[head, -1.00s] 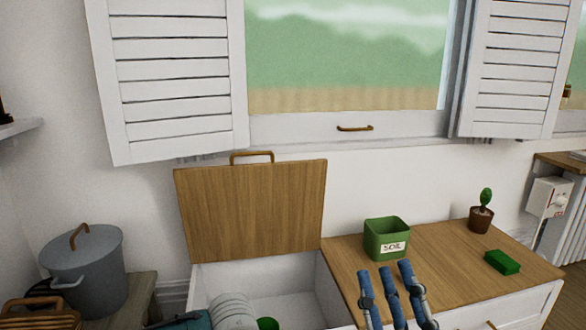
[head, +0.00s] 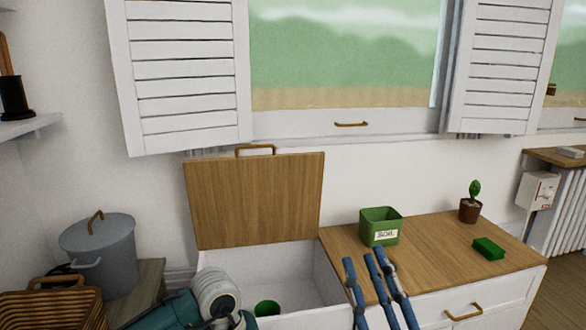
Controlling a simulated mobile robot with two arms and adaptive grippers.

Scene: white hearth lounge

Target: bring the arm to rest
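My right gripper (head: 366,258) comes up from the bottom of the head view. Its blue fingers are stretched out with gaps between them, and nothing is held. The fingertips appear in front of the wooden top (head: 430,238), left of its middle and below the green soil box (head: 381,227). My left arm shows at the lower left as a white and teal link in front of the open bin (head: 318,270). The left gripper is not in view.
The bin's wooden lid (head: 255,200) stands open, and a green cup (head: 267,308) is inside. A potted cactus (head: 470,203) and green block (head: 488,248) stand on the top. A grey pot (head: 100,255) and wicker basket (head: 50,308) are at left.

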